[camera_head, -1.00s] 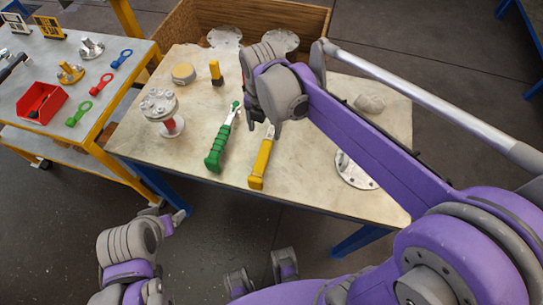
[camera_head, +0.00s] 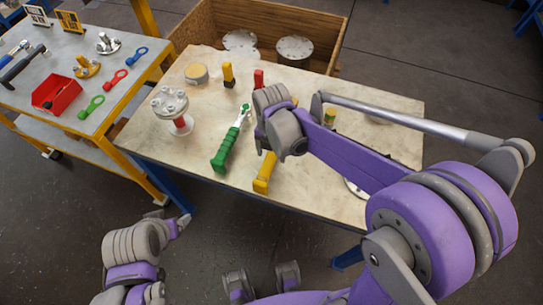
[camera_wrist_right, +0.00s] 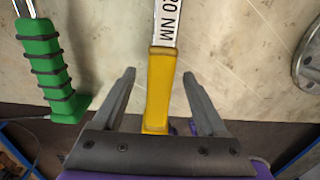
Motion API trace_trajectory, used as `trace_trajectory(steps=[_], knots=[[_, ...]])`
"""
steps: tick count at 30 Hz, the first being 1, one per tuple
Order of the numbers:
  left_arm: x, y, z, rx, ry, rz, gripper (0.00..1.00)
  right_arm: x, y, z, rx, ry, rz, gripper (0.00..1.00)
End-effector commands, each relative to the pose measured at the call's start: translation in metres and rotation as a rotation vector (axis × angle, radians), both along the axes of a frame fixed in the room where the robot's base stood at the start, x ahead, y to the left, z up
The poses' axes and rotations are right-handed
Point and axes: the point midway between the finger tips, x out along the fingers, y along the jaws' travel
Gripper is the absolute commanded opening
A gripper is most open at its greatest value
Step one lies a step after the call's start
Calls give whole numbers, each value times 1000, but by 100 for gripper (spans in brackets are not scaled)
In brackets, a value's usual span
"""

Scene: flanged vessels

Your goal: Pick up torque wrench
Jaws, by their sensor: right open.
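The torque wrench (camera_head: 264,173) lies on the work table with its yellow handle toward the front edge. My right wrist hides its upper part in the head view. In the right wrist view its yellow handle (camera_wrist_right: 159,85) and a pale shaft marked "20 NM" show. My right gripper (camera_wrist_right: 158,76) is open, one finger on each side of the handle, with gaps to both. In the head view its fingers are hidden behind my wrist. My left gripper (camera_head: 182,222) is low in front of the table, away from the wrench; its fingers are not clear.
A green-handled ratchet (camera_head: 226,150) lies left of the wrench, also in the right wrist view (camera_wrist_right: 45,65). A flanged vessel (camera_head: 172,108) stands at the table's left. A wooden crate (camera_head: 200,30) is behind. A side cart holds a red bin (camera_head: 56,95).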

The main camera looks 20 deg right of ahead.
Motion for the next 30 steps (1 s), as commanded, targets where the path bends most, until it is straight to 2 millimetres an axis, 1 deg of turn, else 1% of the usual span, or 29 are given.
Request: trace_trajectory(steps=[1, 3, 9, 11, 12, 14, 15, 17, 21, 22, 30], knots=[[0, 0, -1, 0, 0, 0, 80, 0, 0, -5, 0, 0, 0, 75], [0, 0, -1, 0, 0, 0, 80, 0, 0, -8, 0, 0, 0, 75], [0, 0, -1, 0, 0, 0, 80, 0, 0, -8, 0, 0, 0, 75], [0, 0, -1, 0, 0, 0, 80, 0, 0, -8, 0, 0, 0, 64], [0, 0, -1, 0, 0, 0, 80, 0, 0, -8, 0, 0, 0, 57], [0, 0, -1, 0, 0, 0, 80, 0, 0, -8, 0, 0, 0, 46], [0, 0, -1, 0, 0, 0, 80, 0, 0, -8, 0, 0, 0, 39], [0, 0, -1, 0, 0, 0, 80, 0, 0, -8, 0, 0, 0, 28], [0, 0, -1, 0, 0, 0, 80, 0, 0, -7, 0, 0, 0, 3], [0, 0, -1, 0, 0, 0, 80, 0, 0, -7, 0, 0, 0, 0], [0, 0, -1, 0, 0, 0, 80, 0, 0, -7, 0, 0, 0, 0]])
